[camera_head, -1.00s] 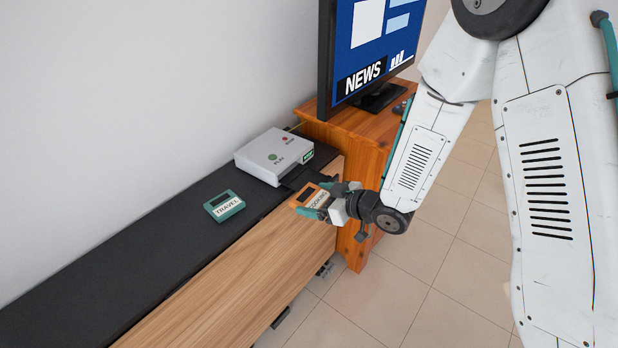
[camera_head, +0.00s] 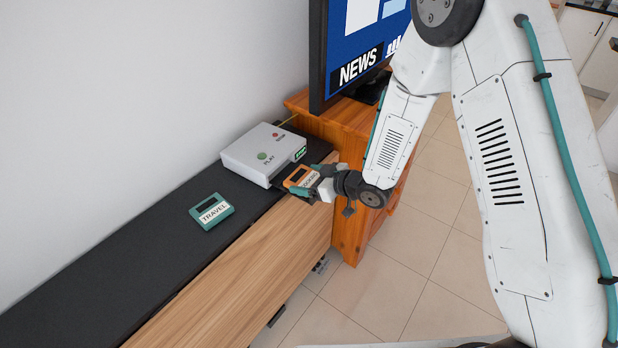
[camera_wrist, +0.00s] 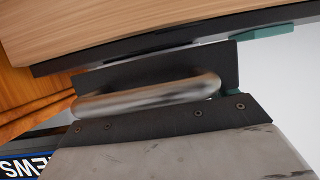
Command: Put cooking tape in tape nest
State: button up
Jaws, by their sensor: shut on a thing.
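The cooking tape (camera_head: 299,177) is an orange cassette with a white label and a dark window. My gripper (camera_head: 316,186) is shut on its right end and holds it at the front side of a white player box (camera_head: 258,153). The wrist view shows grey and black parts of my gripper, but I cannot make out the cooking tape there.
A teal travel tape (camera_head: 212,211) lies on the black top (camera_head: 110,262) of the wooden cabinet (camera_head: 245,272), left of the box. A television (camera_head: 356,50) stands on an orange wooden stand (camera_head: 350,215) behind. Tiled floor is free at the right.

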jog(key=o, duration=0.9)
jog(key=shift+f, duration=0.1)
jog(key=v, duration=1.2)
